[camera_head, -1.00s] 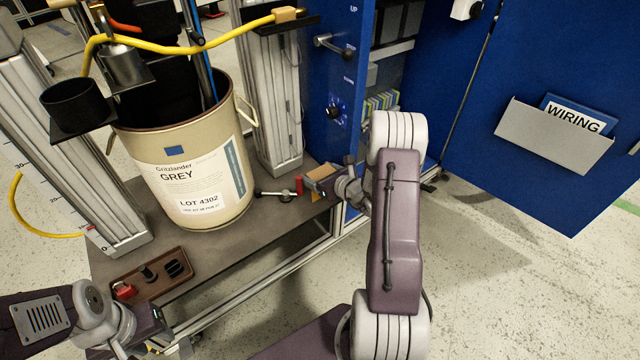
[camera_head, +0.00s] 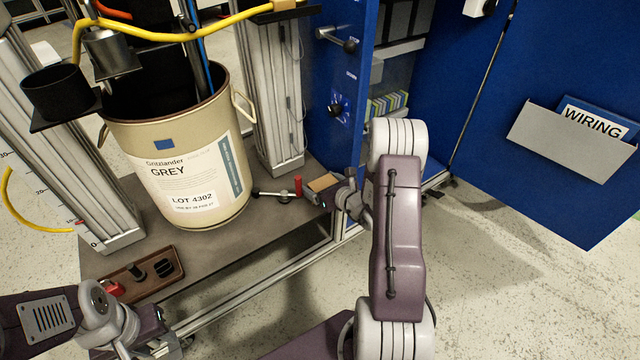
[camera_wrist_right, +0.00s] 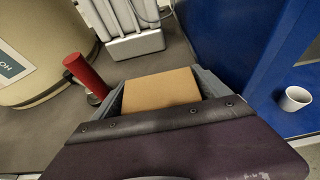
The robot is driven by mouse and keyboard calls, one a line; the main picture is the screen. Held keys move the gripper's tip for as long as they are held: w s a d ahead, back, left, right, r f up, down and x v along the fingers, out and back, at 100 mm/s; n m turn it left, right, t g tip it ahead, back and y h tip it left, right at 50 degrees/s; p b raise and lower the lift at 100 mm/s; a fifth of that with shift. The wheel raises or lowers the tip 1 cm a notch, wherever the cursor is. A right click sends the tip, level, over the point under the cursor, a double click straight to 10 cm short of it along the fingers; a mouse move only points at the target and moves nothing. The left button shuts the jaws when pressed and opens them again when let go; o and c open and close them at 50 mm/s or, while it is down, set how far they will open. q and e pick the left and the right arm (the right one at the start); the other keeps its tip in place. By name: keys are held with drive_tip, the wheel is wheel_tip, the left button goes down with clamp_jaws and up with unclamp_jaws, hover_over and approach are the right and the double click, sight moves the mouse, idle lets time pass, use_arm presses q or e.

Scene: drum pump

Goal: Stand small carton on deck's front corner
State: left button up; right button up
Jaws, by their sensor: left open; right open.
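The small brown carton (camera_head: 322,182) is at the right front corner of the dark deck (camera_head: 112,262), partly hidden by my right gripper (camera_head: 322,196). In the right wrist view the carton (camera_wrist_right: 160,88) sits between the spread fingers of my right gripper (camera_wrist_right: 161,92), its flat top facing the camera. Its lower part is hidden, so I cannot tell whether it touches the deck. My left gripper (camera_head: 160,345) is open and empty at the bottom left, in front of the deck.
A red-handled valve (camera_head: 298,186) stands close left of the carton. The large cream drum (camera_head: 185,150) fills the deck's middle. A brown tray (camera_head: 145,272) lies at the front left. A blue cabinet (camera_head: 340,90) rises behind; a white cup (camera_wrist_right: 295,98) shows at right.

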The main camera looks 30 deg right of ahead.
drive_tip(key=shift+s+r, duration=0.25)
drive_tip(key=shift+r, duration=0.1)
drive_tip(key=a+p+v, duration=0.1)
drive_tip(key=p+v, duration=0.4)
drive_tip(key=v, duration=0.5)
drive_tip(key=s+a+r+n+g+y, duration=0.2)
drive_tip(key=s+a+n+g+y, duration=0.3)
drive_tip(key=a+n, duration=0.45)
drive_tip(key=s+a+r+n+g+y, duration=0.1)
drive_tip(key=s+a+n+g+y, duration=0.4)
drive_tip(key=a, duration=0.7)
drive_tip(key=s+d+f+n+g+h, duration=0.1)
drive_tip(key=s+n+g+h, duration=0.6)
drive_tip(key=n, duration=0.5)
drive_tip(key=w+d+r+n+t+h, duration=0.1)
drive_tip(key=w+d+n+t+h, duration=0.1)
drive_tip(key=n, duration=0.6)
drive_tip(key=d+t+h, duration=0.1)
drive_tip(key=d+t, duration=0.1)
drive_tip(key=d, duration=0.1)
drive_tip(key=shift+w+r+t+h, duration=0.35)
drive_tip(key=shift+t+h, duration=0.05)
